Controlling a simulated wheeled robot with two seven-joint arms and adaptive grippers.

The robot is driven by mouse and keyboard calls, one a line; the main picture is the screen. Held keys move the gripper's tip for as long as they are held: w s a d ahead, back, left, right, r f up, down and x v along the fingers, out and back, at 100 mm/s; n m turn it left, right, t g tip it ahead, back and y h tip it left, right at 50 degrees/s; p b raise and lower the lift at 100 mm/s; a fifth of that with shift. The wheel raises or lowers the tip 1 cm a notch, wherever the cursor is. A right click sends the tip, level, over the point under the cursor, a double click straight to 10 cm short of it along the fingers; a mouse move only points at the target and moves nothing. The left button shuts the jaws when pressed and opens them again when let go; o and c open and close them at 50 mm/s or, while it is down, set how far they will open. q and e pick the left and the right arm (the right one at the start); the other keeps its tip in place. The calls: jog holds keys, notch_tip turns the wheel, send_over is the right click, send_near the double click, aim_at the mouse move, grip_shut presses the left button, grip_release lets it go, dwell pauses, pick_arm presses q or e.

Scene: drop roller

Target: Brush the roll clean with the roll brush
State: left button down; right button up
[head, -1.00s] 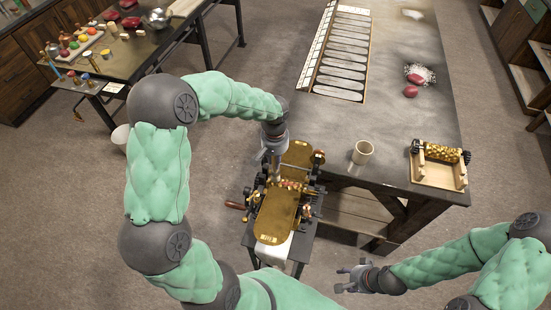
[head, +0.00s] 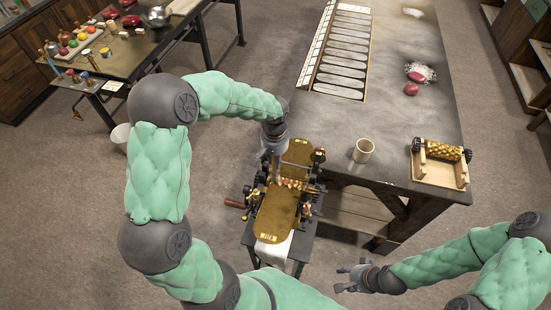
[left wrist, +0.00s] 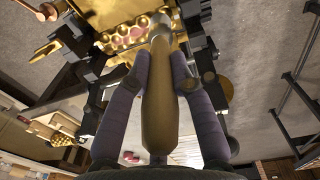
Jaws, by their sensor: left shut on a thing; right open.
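The drop roller machine stands on a small dark stand, with brass plates (head: 276,212) before and behind its roll. The dimpled brass roll (head: 292,184) lies across its middle; in the left wrist view the roll (left wrist: 124,38) shows reddish-pink patches between its dimples. My left gripper (head: 274,168) is over the left part of the machine, close to the roll. In the left wrist view it is shut on the roll brush (left wrist: 158,105), whose handle runs between the fingers; the brush's far end is by the roll, contact unclear. My right gripper (head: 350,271) is open and empty, low and right of the machine.
A large table (head: 400,120) stands right of the machine. It carries a beige cup (head: 363,150), a wooden tray (head: 440,176) with another brass roll, and red lumps by white powder (head: 421,72). A side table (head: 130,50) with jars is far left.

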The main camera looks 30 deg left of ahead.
pick_arm(q)
jog(key=shift+f+b, duration=0.3)
jog(key=shift+f, duration=0.1)
